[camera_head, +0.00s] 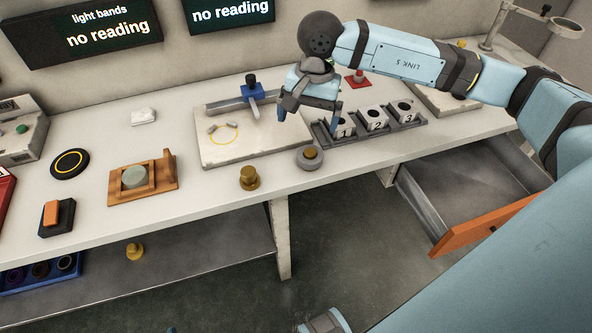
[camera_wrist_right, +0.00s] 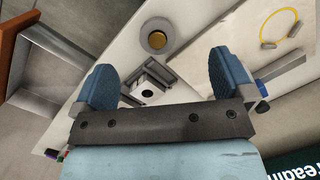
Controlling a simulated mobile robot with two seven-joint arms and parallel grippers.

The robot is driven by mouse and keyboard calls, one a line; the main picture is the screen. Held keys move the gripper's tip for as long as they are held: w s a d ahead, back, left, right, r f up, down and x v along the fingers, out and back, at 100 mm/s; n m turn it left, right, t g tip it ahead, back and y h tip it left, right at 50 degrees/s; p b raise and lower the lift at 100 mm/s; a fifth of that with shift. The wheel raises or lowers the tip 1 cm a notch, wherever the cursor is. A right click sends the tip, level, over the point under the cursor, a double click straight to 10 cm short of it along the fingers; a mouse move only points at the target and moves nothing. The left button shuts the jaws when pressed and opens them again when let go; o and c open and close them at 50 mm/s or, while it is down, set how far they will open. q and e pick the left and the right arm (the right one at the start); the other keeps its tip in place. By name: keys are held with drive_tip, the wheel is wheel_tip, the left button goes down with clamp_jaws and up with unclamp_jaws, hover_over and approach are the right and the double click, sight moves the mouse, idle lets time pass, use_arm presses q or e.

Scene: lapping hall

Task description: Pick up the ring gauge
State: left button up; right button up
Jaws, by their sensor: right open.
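A grey ring with a brass-coloured centre (camera_head: 310,157), which looks like the ring gauge, sits near the front edge of the white bench. It also shows in the right wrist view (camera_wrist_right: 156,37), beyond and between my fingertips. My right gripper (camera_head: 308,112) is open and empty, above the bench and behind the ring, close to the left end of the numbered holder. Both fingers are spread in the wrist view (camera_wrist_right: 160,80), and neither touches the ring.
A holder (camera_head: 408,127) with blocks numbered 1, 2 and 3 stands right of the ring. A pale plate (camera_head: 215,155) and a brass weight-like piece (camera_head: 249,177) are to the left. An orange-fronted drawer (camera_head: 485,228) is open below right. The bench around the ring's front is clear.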

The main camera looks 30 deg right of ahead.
drive_tip(key=w+d+h, duration=0.1)
drive_tip(key=d+h, duration=0.1)
hover_over(310, 151)
drive_tip(key=f, duration=0.7)
drive_tip(key=shift+s+d+f+b, duration=0.15)
drive_tip(key=shift+d+f+b, duration=0.15)
drive_tip(key=shift+b, duration=0.1)
drive_tip(key=f, duration=0.5)
drive_tip(key=shift+w+a+f, duration=0.2)
drive_tip(key=shift+f, duration=0.05)
drive_tip(key=c, duration=1)
drive_tip(key=shift+c, duration=0.3)
drive_tip(key=shift+r, duration=0.15)
